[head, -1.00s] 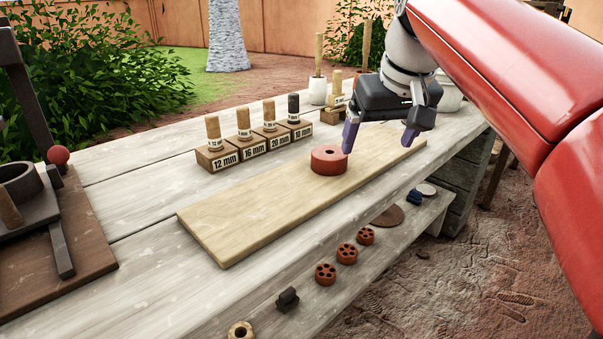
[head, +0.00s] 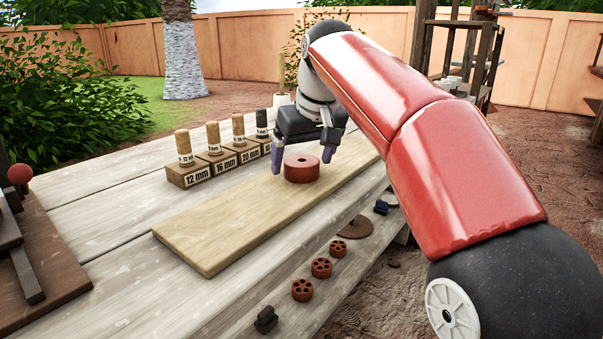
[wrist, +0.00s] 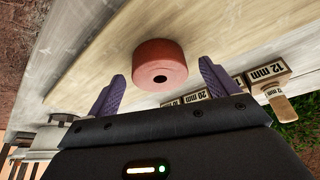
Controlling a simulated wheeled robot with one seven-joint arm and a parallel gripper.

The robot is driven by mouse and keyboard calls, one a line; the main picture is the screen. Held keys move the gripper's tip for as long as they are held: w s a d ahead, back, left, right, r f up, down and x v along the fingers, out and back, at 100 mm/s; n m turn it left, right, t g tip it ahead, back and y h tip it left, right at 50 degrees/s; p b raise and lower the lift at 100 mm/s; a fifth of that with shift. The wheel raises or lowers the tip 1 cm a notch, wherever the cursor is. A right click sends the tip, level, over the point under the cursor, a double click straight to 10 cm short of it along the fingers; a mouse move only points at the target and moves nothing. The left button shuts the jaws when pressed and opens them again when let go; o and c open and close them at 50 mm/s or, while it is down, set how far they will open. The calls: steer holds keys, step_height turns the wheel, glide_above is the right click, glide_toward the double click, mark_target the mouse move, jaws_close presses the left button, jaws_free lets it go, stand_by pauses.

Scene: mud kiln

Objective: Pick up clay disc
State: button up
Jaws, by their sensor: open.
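The clay disc (head: 302,168) is a thick red-brown round with a small hole in its top. It lies flat on the pale wooden board (head: 215,235) on the table. My gripper (head: 302,162) is open above the board, with one purple finger to the left of the disc and the other at its right rear in the head view. In the wrist view the disc (wrist: 160,65) sits ahead of and between the two spread fingertips (wrist: 163,82), apart from both. I cannot tell the exact height of the fingertips against the disc.
Wooden blocks with handled tools, labelled 12 mm (head: 188,172), 16 mm (head: 217,162) and on, stand behind the board. Small perforated clay pieces (head: 321,267) lie on a lower ledge in front. A dark tool with a red ball (head: 19,174) is at left.

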steer(key=shift+f, duration=0.1)
steer(key=c, duration=1.1)
steer(key=shift+c, duration=0.4)
